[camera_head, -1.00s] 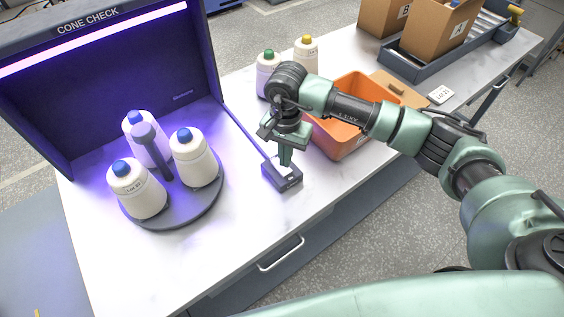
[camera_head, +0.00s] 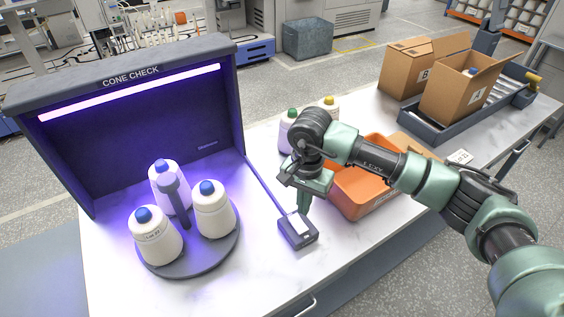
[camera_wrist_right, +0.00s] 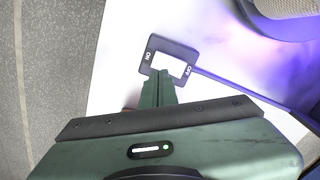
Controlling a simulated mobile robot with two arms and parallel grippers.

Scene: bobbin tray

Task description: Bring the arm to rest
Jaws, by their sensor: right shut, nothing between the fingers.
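My right arm reaches in from the right in the head view, over the table. Its gripper (camera_head: 303,209) is shut and empty, pointing down just above a small dark switch box (camera_head: 298,239). In the right wrist view the shut fingers (camera_wrist_right: 160,76) end over the edge of the switch box (camera_wrist_right: 150,50), whose ON and OFF labels show on either side of a pale rocker. Whether the fingertips touch it is hard to tell. My left gripper is not in view.
A lit CONE CHECK booth (camera_head: 150,120) stands left, with three blue-topped cones on a round turntable (camera_head: 185,262). An orange bin (camera_head: 362,190) sits close behind my right forearm. Two cones stand behind the wrist. Cardboard boxes (camera_head: 405,68) are at the back right. The front table is clear.

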